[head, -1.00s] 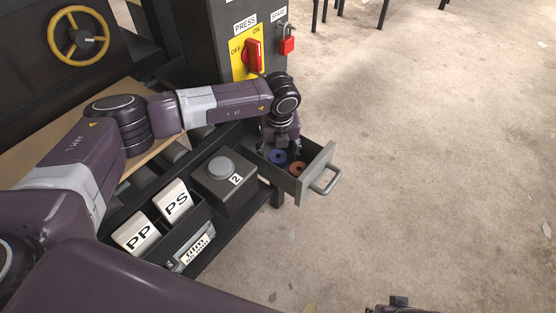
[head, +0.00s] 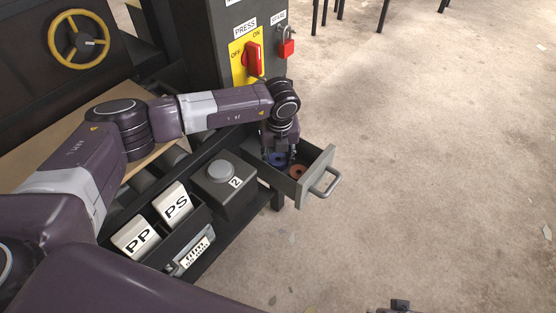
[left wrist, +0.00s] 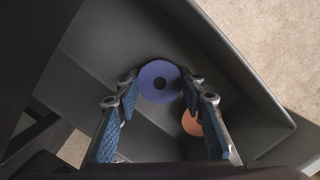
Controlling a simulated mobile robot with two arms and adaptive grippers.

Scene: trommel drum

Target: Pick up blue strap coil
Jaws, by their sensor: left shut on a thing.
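The blue strap coil (head: 277,160) is a flat blue disc with a dark centre hole, inside the open grey drawer (head: 318,172). My left gripper (head: 279,155) reaches down into the drawer from above and is shut on the coil. In the left wrist view, the blue-padded fingers (left wrist: 160,82) stand on opposite sides of the coil (left wrist: 158,68), at its rim. I cannot tell whether the coil is off the drawer floor. Part of my right gripper (head: 399,304) shows at the bottom edge of the head view; its fingers are not clear.
An orange coil (left wrist: 191,122) lies close to the right finger in the drawer. The drawer walls surround the gripper. The floor at right is open.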

